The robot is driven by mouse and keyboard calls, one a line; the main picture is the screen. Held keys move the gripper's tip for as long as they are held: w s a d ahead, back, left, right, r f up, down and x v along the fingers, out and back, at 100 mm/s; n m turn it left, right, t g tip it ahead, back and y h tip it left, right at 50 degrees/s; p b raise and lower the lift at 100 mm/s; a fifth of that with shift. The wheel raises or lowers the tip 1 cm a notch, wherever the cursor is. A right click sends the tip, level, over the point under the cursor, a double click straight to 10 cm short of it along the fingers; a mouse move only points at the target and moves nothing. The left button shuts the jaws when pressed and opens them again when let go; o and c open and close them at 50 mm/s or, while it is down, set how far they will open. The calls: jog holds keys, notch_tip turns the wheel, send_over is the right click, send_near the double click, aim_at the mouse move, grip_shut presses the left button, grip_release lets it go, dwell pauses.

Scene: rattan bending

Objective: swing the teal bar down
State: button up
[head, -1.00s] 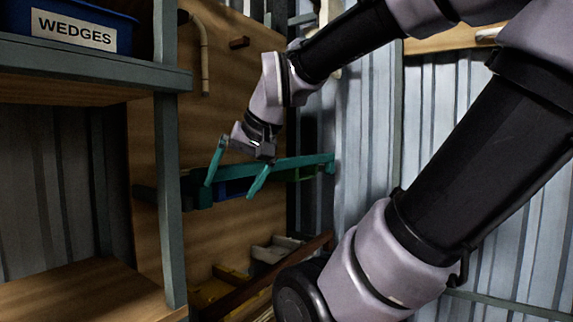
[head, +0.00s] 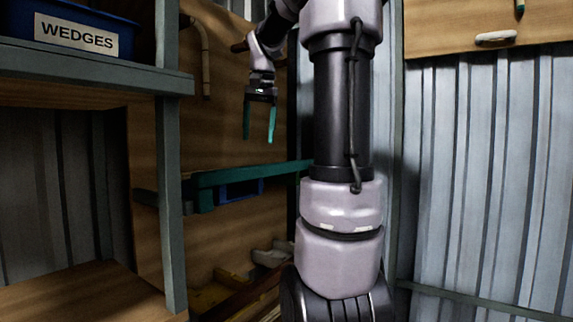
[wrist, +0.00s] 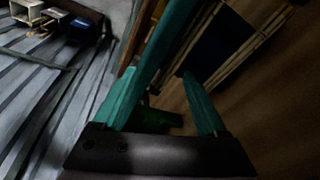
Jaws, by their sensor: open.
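The teal bar (head: 250,173) lies roughly level across the brown board in the head view, and my arm hides its right end. In the wrist view the teal bar (wrist: 168,40) runs diagonally past the fingertips. My gripper (head: 259,140) has teal fingers, which point down above the bar with a visible gap in the head view. My gripper (wrist: 153,73) is open and empty in the wrist view.
A blue bin labelled WEDGES (head: 78,32) sits on a grey-framed shelf (head: 95,75) at the left. A blue bin (head: 240,188) shows just below the bar. A curved cane (head: 204,60) hangs on the board. A wooden cabinet (head: 455,28) is at the upper right.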

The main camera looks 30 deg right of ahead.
aim_at(287, 163)
jog(key=w+d+m+g, duration=0.2)
jog(key=w+d+m, duration=0.4)
jog(key=d, duration=0.8)
jog(key=shift+n, duration=0.7)
jog(key=f, duration=0.6)
jog(key=w+f, duration=0.1)
jog(key=f, duration=0.2)
jog(key=shift+a+f, duration=0.15)
jog(key=shift+f, duration=0.25)
grip_shut()
